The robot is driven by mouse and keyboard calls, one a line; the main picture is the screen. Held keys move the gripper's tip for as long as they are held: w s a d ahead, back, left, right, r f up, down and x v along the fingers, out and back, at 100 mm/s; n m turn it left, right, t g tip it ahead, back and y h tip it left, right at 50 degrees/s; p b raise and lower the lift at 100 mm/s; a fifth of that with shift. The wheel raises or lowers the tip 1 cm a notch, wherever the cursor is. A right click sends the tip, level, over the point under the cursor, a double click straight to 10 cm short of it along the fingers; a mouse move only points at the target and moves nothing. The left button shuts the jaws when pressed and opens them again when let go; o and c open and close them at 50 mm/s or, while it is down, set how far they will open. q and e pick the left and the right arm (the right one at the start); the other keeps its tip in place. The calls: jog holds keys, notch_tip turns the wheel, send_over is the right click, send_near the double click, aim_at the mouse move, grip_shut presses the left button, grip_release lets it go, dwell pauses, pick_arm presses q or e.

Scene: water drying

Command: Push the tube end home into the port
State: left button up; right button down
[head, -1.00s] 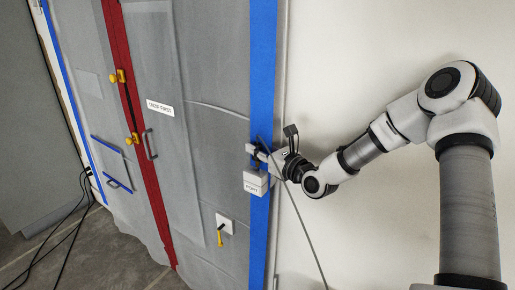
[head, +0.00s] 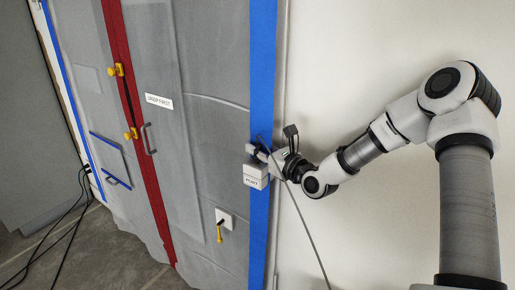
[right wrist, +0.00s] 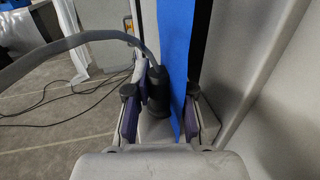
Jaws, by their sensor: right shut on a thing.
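The port is a white box labelled PORT (head: 255,177) on the blue tape strip at the right edge of the grey sheeting. My right gripper (head: 262,153) is at the top of this box, its arm coming in from the right. It is shut on the dark tube end (right wrist: 157,92), which stands between its fingers in the right wrist view. The grey tube (head: 307,232) hangs down to the lower right of the gripper in the head view. The port opening is hidden, so I cannot tell how deep the tube end sits. My left gripper is not in view.
The grey sheeting (head: 215,140) has a red zip strip (head: 140,150) with yellow pulls. A small white plate with a yellow handle (head: 220,233) is left of and below the port. Black cables (head: 60,225) lie on the floor. The pale wall on the right is bare.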

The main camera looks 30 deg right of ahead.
jog(key=shift+f+b, duration=0.5)
jog(key=shift+f, duration=0.1)
jog(key=c, duration=0.9)
grip_release()
jog(key=s, duration=0.5)
jog(key=s+d, duration=0.1)
jog(key=s, duration=0.1)
jog(key=shift+s+d, duration=0.1)
jog(key=shift+s, duration=0.05)
